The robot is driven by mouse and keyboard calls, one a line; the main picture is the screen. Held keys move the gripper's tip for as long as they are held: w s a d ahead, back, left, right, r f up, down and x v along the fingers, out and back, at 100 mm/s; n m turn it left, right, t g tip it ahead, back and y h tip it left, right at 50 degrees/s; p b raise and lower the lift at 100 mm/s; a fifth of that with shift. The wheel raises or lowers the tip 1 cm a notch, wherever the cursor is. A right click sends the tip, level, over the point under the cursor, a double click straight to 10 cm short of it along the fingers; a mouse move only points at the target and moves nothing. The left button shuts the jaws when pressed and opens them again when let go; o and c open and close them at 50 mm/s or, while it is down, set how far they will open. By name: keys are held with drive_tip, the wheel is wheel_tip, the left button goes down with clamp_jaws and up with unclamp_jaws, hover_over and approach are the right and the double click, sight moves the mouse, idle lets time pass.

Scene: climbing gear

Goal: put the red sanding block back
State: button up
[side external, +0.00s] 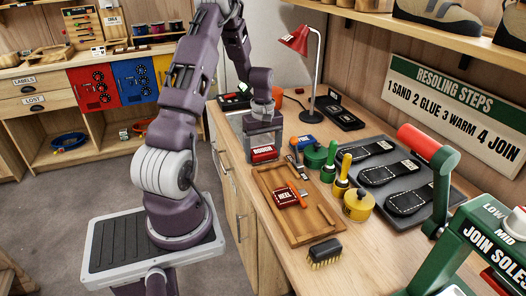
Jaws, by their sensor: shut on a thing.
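My gripper (263,146) points down over the back part of the workbench. It is shut on a red sanding block (263,154) with a white label that seems to read ROUGH. The block is between the fingers, behind the wooden tray; I cannot tell whether it touches the bench. A red piece labelled HEEL (286,198) lies in the wooden tray (268,222).
Right of the gripper stand a green pot (315,156), a yellow pot (358,207) and upright tools. Black soles (405,200) lie on a dark mat. A red lamp (297,40) stands behind. A brush (324,253) lies at the front. A green press (470,235) fills the right.

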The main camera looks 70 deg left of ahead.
sight(264, 151)
drive_tip(key=shift+f, duration=0.1)
drive_tip(key=o, duration=1.3)
wheel_tip(264, 151, up, 13)
drive_tip(key=w+d+r+m+t, duration=0.15)
drive_tip(key=d+r+m, duration=0.35)
drive_tip(key=d, duration=0.5)
drive_tip(key=s+d+r+m+t, duration=0.2)
drive_tip(key=s+d+m, duration=0.4)
drive_tip(key=d, duration=0.4)
drive_tip(key=s+d+r+m+t, duration=0.2)
drive_tip(key=s+d+r+m, duration=0.2)
drive_tip(key=s+d+m, duration=0.3)
drive_tip(key=s+d, duration=0.1)
drive_tip(key=d, duration=0.3)
drive_tip(key=shift+s+r, duration=0.2)
drive_tip(key=shift+r, duration=0.1)
drive_tip(key=shift+d, duration=0.1)
